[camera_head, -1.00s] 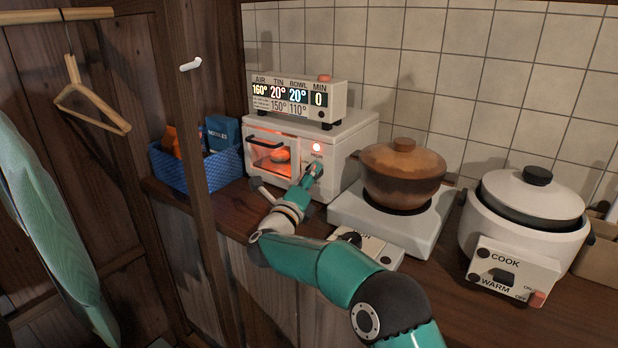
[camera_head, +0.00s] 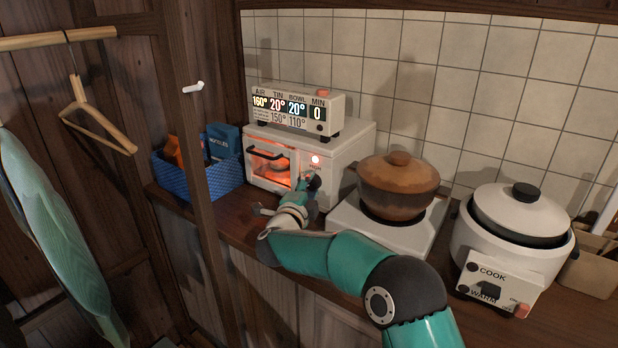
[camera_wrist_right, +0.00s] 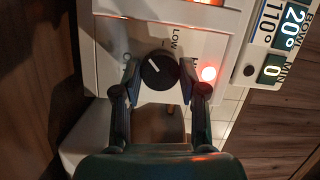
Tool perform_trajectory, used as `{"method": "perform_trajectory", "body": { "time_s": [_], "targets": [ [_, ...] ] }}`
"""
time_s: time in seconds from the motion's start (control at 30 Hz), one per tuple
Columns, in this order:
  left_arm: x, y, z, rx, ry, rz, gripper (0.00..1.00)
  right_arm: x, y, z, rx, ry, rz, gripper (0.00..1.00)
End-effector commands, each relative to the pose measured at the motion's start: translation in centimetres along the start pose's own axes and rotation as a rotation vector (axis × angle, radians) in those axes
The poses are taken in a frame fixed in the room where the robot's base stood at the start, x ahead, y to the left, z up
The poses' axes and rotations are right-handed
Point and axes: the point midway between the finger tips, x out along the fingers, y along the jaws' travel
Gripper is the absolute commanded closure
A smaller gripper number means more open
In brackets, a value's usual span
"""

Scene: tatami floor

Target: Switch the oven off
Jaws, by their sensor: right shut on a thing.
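The white oven (camera_head: 348,155) stands on the wooden counter against the tiled wall. Its window (camera_head: 270,165) glows orange and its red lamp (camera_head: 315,160) is lit. In the right wrist view the black knob (camera_wrist_right: 160,71) on the oven's front has a white pointer line, with "LOW" printed beside it and another label partly hidden. My right gripper (camera_wrist_right: 160,90) has one finger on each side of this knob and is shut on it. In the head view the right gripper (camera_head: 308,184) is at the oven's front, hiding most of the knob. My left gripper is not in view.
A display box (camera_head: 295,108) sits on the oven, reading AIR 160° and MIN 0. A brown pot (camera_head: 398,185) on a white hotplate (camera_head: 365,228) and a rice cooker (camera_head: 520,215) stand to the right. A blue basket (camera_head: 215,180) is to the left.

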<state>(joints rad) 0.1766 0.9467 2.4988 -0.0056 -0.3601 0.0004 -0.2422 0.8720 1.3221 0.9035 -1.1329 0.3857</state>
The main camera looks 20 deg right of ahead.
Motion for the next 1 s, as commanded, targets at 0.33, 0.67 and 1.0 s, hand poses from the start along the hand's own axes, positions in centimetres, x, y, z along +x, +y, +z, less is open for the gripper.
{"method": "perform_trajectory", "body": {
  "time_s": [0.33,0.67,1.0],
  "targets": [
    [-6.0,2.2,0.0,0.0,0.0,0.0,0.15,-0.1,-0.5,0.0,-0.319,-0.028,0.106,0.93],
    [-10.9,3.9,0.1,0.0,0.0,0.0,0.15,-0.1,-0.4,0.0,-0.592,-0.048,0.19,0.93],
    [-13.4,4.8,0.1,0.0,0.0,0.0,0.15,-0.1,0.0,0.1,-0.758,-0.059,0.239,0.93]
  ]
}}
